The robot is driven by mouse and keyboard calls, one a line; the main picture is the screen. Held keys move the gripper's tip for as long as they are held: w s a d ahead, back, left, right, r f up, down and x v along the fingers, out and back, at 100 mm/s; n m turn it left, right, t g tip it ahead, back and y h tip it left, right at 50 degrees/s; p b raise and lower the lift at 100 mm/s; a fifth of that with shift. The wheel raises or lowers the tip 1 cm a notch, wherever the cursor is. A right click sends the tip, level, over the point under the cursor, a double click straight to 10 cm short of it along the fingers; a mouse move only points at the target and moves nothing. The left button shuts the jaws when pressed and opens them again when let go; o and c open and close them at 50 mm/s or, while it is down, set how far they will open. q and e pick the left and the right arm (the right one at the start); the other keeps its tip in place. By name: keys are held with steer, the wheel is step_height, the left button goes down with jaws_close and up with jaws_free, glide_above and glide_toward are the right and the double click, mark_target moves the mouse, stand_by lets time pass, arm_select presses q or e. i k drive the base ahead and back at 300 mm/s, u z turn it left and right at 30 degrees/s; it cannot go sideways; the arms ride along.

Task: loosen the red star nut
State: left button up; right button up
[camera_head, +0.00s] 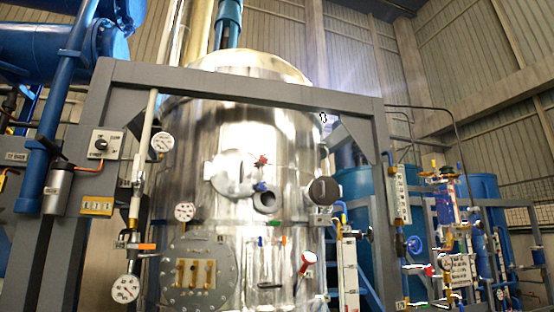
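A small red knob-like part (262,160), which looks like the red star nut, sits at the upper edge of a round shiny cover (230,175) on the front of the big steel vessel (245,130). A similar small blue part (261,186) is just below it. It is too small to tell how far the red part is screwed in. Neither of my grippers shows in this view.
A grey steel frame (240,84) spans the vessel. A round port (265,202) and a dark round disc (323,190) lie right of the cover. A red-headed part (308,258) sticks out lower down. Gauges (125,288) and pipes stand left; blue tanks (355,190) stand right.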

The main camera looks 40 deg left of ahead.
mark_target(261, 160)
steer(key=z, duration=0.3)
steer(key=i, duration=1.65)
steer(key=u, duration=0.75)
